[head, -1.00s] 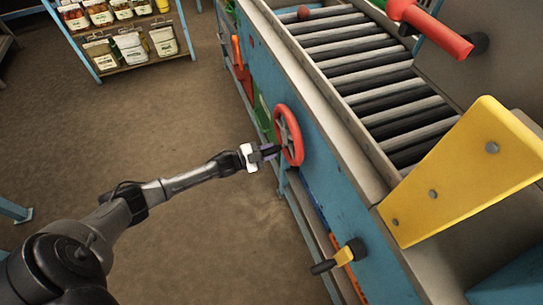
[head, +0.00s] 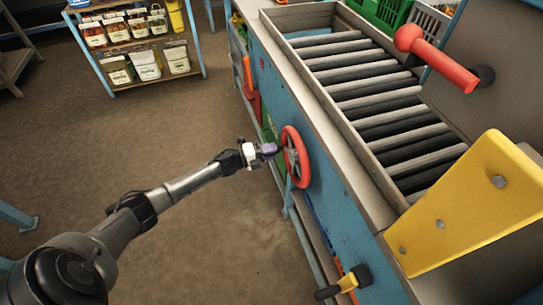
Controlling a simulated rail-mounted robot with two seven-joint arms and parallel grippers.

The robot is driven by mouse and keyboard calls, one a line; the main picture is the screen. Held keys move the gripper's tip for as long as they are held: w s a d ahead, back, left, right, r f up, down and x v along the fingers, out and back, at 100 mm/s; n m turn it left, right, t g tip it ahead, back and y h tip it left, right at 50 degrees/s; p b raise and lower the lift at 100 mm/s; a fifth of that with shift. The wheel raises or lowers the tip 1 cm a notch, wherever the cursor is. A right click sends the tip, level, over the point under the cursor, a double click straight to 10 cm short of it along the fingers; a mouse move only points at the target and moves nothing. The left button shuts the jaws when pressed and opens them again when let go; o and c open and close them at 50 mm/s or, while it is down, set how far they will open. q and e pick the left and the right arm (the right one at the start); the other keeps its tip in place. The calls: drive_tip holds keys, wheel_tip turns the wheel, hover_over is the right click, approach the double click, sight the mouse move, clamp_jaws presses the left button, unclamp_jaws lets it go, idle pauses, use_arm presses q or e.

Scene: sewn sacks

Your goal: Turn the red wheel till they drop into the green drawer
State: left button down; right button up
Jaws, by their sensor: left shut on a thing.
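The red wheel (head: 304,170) stands on the blue side of the roller bench. My left gripper (head: 279,149) is shut on the red wheel at its left, upper part. The fingertips are small and partly hidden against the wheel. A green part (head: 268,130) shows low on the bench side just behind the wheel. It may be the green drawer, but most of it is hidden and I cannot see into it. My right gripper is not in view.
The roller bed (head: 375,103) on top looks empty. A red handle (head: 437,60) and a yellow plate (head: 470,205) stand at the right. A yellow-black lever (head: 346,283) juts out below the wheel. A shelf of jars and packets (head: 133,48) is at the back left. The floor between is clear.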

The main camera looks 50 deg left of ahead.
use_arm(q)
drive_tip(key=shift+a+r+m, duration=0.1)
drive_tip(key=shift+r+m, duration=0.2)
drive_tip(key=shift+r, duration=0.05)
drive_tip(key=shift+w+a+r, duration=0.15)
drive_tip(key=shift+r, duration=0.45)
drive_tip(key=c, duration=0.9)
unclamp_jaws()
drive_tip(key=shift+o, duration=0.2)
drive_tip(key=shift+f, duration=0.2)
drive_tip(key=shift+p, duration=0.3)
